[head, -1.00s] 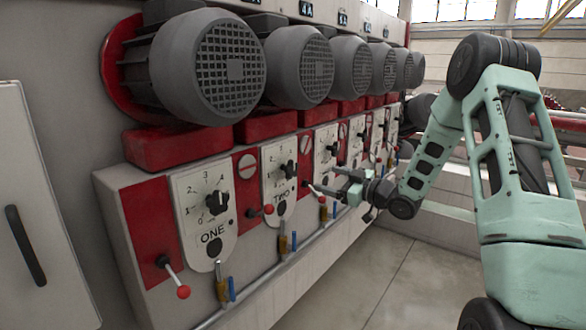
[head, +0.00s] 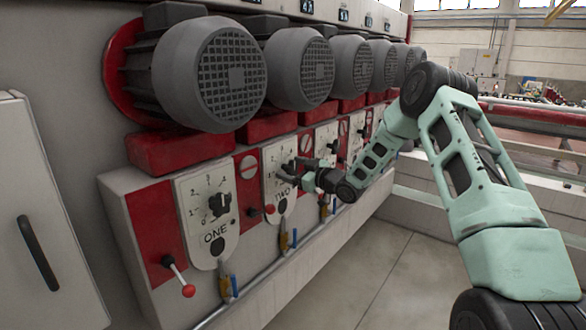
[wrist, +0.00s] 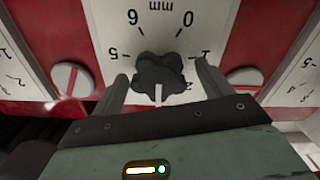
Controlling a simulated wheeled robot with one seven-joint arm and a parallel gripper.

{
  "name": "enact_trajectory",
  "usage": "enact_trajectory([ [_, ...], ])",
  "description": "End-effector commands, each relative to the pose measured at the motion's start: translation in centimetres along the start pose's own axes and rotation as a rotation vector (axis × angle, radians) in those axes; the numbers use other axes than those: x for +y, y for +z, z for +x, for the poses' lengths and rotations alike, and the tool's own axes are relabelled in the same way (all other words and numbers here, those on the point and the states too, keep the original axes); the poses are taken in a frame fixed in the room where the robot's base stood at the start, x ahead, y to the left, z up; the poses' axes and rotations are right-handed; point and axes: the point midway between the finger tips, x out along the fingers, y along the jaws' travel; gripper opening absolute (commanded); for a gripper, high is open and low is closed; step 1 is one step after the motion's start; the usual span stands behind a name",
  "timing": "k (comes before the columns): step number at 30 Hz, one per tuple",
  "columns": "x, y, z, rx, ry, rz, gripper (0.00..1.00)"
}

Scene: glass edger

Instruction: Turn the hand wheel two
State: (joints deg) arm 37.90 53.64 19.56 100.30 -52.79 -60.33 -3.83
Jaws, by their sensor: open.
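The hand wheel two is a black lobed knob (wrist: 160,78) on a white dial plate marked TWO (head: 281,193). In the wrist view the dial figures appear upside down, and a white line on the knob points to the bottom of the picture. My gripper (head: 290,172) is at this dial in the head view and hides much of the knob. In the wrist view its two fingers stand apart, one on each side of the knob. I cannot tell whether either finger touches it.
Dial plate ONE (head: 207,228) with its own knob (head: 219,204) is to the left. Red-ball levers (head: 188,290) stick out of the panel. Grey motors (head: 208,75) overhang the dials. A pipe with blue-handled valves runs below. The floor (head: 385,275) in front is clear.

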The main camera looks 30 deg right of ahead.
Motion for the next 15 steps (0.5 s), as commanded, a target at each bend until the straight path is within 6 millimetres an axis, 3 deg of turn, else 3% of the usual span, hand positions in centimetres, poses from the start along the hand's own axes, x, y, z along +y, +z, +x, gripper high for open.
enact_trajectory([
  [4,0.0,0.0,-0.01,0.0,0.0,0.0,0.78],
  [9,0.0,-0.01,-0.03,0.0,0.0,0.0,0.33],
  [15,-0.03,0.04,-0.03,0.001,-0.001,-0.006,0.33],
])
